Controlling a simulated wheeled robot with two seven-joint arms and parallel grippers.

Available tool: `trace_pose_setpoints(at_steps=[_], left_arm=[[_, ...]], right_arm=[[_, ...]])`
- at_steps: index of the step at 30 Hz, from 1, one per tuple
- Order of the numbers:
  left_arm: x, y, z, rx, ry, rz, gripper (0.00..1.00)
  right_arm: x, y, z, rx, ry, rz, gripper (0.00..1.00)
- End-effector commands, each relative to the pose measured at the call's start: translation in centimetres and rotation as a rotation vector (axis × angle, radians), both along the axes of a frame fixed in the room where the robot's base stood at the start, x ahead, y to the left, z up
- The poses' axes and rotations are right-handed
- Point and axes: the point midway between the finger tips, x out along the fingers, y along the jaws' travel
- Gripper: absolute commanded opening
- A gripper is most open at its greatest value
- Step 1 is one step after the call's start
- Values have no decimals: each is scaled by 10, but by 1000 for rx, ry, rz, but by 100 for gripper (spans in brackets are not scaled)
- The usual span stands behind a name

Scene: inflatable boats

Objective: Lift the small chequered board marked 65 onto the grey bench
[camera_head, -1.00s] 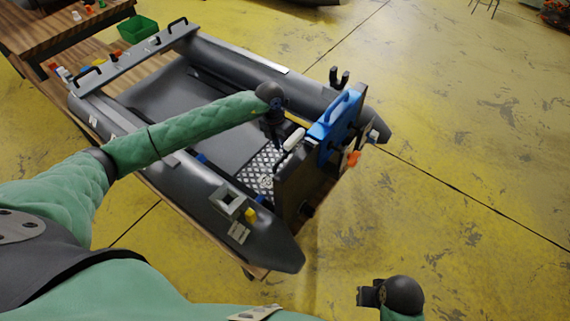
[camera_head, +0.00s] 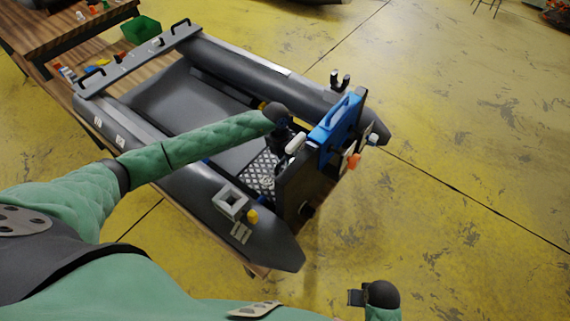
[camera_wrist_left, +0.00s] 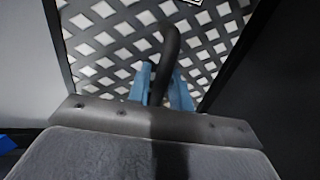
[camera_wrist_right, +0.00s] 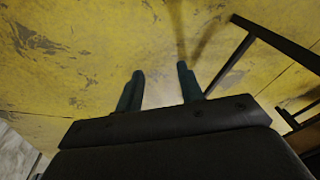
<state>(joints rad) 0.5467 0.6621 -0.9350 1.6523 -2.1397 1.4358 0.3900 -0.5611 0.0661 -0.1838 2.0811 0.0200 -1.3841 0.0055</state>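The small chequered board (camera_head: 256,172) lies low inside the grey boat, by its dark end panel. Its number is too small to read. In the left wrist view the board (camera_wrist_left: 105,45) fills the upper part, and a black curved handle (camera_wrist_left: 171,45) rises from it. My left gripper (camera_head: 283,143) is at the board, its blue fingers (camera_wrist_left: 163,88) closed in around that handle. A grey bench (camera_head: 138,62) with black handles and small items on it spans the boat's far left end. My right gripper (camera_wrist_right: 160,82) is open and empty above the floor; it also shows in the head view (camera_head: 357,297).
The boat's tubes (camera_head: 235,65) flank the board. The dark end panel (camera_head: 300,185) carries a blue handled piece (camera_head: 335,128). A wooden table (camera_head: 70,30) and a green bin (camera_head: 140,29) stand at far left. Yellow floor at right is clear.

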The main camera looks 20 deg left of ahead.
Motion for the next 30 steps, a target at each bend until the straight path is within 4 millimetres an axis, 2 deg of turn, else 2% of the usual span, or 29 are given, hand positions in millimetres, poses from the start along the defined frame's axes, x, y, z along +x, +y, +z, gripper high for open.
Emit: trace_pose_setpoints(at_steps=[3, 7, 23, 25, 29, 30], left_arm=[[0, 0, 0, 0, 0, 0, 21], [0, 0, 0, 0, 0, 0, 0], [1, 1, 2, -1, -2, -1, 0], [1, 2, 3, -1, -2, -1, 0], [2, 4, 8, -1, -2, -2, 0], [3, 4, 16, -1, -3, -2, 0]], right_arm=[[0, 0, 0, 0, 0, 0, 38], [0, 0, 0, 0, 0, 0, 38], [0, 0, 1, -2, 4, 1, 38], [1, 0, 10, 1, -2, 1, 38], [-3, 2, 41, 8, -5, -1, 38], [-3, 2, 49, 9, -5, -1, 38]])
